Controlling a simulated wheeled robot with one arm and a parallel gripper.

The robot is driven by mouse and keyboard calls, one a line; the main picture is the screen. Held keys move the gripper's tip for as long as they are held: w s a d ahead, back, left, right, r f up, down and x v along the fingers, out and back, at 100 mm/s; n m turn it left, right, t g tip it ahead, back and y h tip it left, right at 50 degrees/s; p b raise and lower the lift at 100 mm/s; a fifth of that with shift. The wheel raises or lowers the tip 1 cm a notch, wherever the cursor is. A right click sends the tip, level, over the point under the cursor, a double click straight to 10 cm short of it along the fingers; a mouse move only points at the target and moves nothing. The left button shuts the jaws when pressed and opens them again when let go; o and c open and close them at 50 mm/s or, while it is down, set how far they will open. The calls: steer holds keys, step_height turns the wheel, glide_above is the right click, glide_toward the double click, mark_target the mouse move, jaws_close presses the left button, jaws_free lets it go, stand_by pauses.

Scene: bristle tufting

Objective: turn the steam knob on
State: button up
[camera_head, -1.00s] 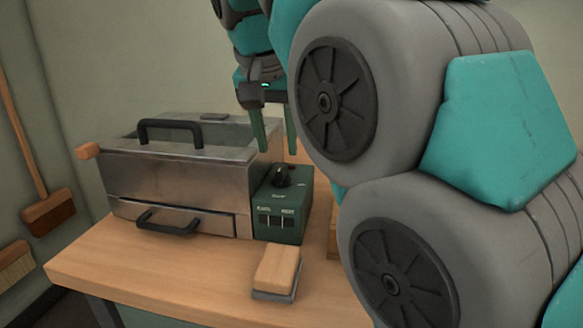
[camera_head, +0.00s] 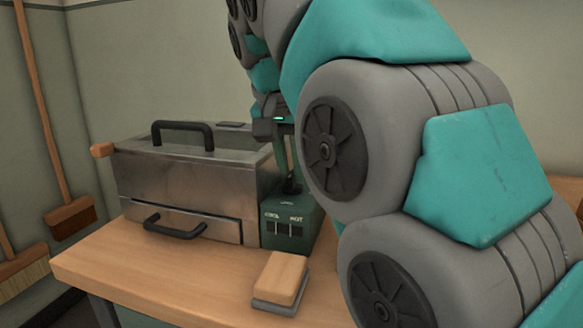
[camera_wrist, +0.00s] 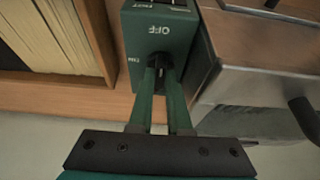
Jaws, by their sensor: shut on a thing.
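The steam knob (camera_head: 291,188) is small and black, on top of a green control box (camera_head: 283,234) at the right end of the metal steam box. In the wrist view the knob (camera_wrist: 159,62) lies between the tips of my gripper's (camera_wrist: 162,74) two green fingers, which are shut on it. OFF is printed on the panel above the knob in that view, and a small label is to its left. My gripper (camera_head: 289,178) comes down from above in the head view, partly hidden by my arm. I cannot tell which way the knob's pointer faces.
The metal steam box (camera_head: 180,189) with black handles stands left of the control box. A wooden block with a grey base (camera_head: 281,281) lies in front on the wooden table (camera_head: 150,275). In the wrist view, a wooden tray of pale bristles (camera_wrist: 50,40) is at the left.

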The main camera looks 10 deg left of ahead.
jaws_close()
steer(key=shift+n, duration=0.3)
steer(key=shift+d+r+n+y+p, duration=0.15)
steer(key=shift+n+y+p, duration=0.45)
steer(key=shift+n, duration=0.3)
steer(key=n+y+p, duration=0.1)
steer(key=n, duration=0.2)
steer(key=n+y+p, duration=0.1)
steer(key=n, duration=0.2)
steer(key=shift+d+g, duration=0.1)
steer(key=shift+g, duration=0.3)
steer(key=n+p, duration=0.1)
steer(key=n, duration=0.1)
steer(key=n+g+y, duration=0.1)
steer(key=n, duration=0.2)
steer(key=shift+w+p, duration=0.2)
steer(key=shift+p, duration=0.15)
steer(key=shift+d+n+g+y+p, duration=0.15)
steer(key=shift+n+g, duration=0.35)
steer(key=shift+n, duration=0.6)
steer(key=shift+a+n+g+y+p, duration=0.1)
steer(key=shift+n+g+y+p, duration=0.3)
steer(key=shift+n, duration=0.7)
